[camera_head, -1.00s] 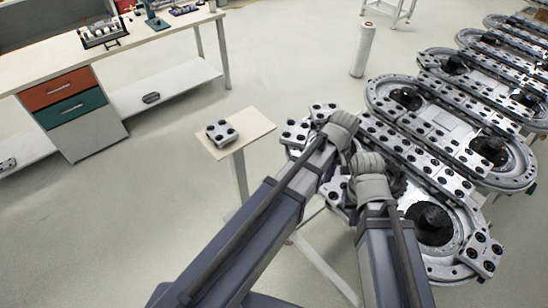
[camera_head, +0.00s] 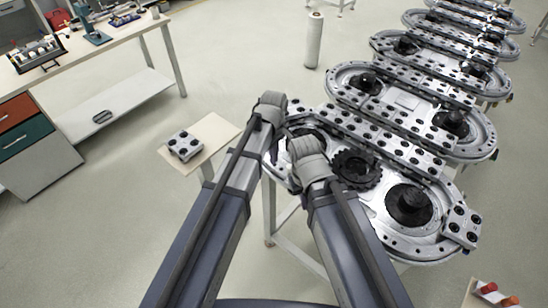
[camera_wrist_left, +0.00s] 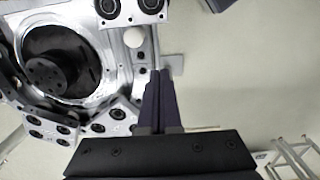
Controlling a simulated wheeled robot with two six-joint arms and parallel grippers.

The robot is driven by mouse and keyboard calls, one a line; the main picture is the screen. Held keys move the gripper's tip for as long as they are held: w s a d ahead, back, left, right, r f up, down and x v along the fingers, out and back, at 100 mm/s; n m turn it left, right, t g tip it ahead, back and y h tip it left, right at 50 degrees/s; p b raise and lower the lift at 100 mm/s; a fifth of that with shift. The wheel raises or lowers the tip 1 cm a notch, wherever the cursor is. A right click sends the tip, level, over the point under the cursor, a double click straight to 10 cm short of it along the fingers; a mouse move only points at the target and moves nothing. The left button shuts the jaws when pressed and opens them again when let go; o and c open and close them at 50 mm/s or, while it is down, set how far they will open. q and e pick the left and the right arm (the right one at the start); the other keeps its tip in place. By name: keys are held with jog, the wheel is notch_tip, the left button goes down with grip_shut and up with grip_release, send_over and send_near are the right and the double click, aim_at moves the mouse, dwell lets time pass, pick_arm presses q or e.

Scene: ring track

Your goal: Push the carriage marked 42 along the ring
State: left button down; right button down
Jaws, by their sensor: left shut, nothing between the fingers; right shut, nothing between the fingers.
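The nearest ring track (camera_head: 425,247) is a silver oval with black hubs and a toothed gear (camera_head: 357,168) inside. Silver carriages with black round pads sit on it: a row (camera_head: 375,137) along its far straight and one (camera_head: 461,226) at its right end. No number is readable, so I cannot tell which is 42. My left gripper (camera_head: 270,112) is over the ring's left end; its fingers (camera_wrist_left: 158,95) show shut and empty in the left wrist view, beside the ring's rim near a carriage (camera_wrist_left: 130,10). My right gripper (camera_head: 308,160) is over the near left side, shut, its fingertips hidden.
A small side table (camera_head: 222,134) holds a loose padded block (camera_head: 185,145) left of the ring. More ring tracks (camera_head: 480,140) stand behind. A white cylinder (camera_head: 313,40) stands on the floor beyond. A workbench (camera_head: 120,35) is at left. Red-capped items (camera_head: 492,290) lie at lower right.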

aim_at(283, 176)
pick_arm(q)
notch_tip(283, 176, down, 8)
jog(key=b, duration=0.7)
jog(key=s+d, duration=0.2)
jog(key=d, duration=0.1)
jog(key=shift+s+r+p, duration=0.1)
jog(key=shift+r+p, duration=0.2)
jog(key=shift+r, duration=0.05)
jog(key=shift+d, duration=0.2)
jog(key=shift+s, duration=0.1)
jog(key=shift+s+d, duration=0.6)
jog(key=shift+d, duration=0.25)
jog(key=shift+a, duration=0.1)
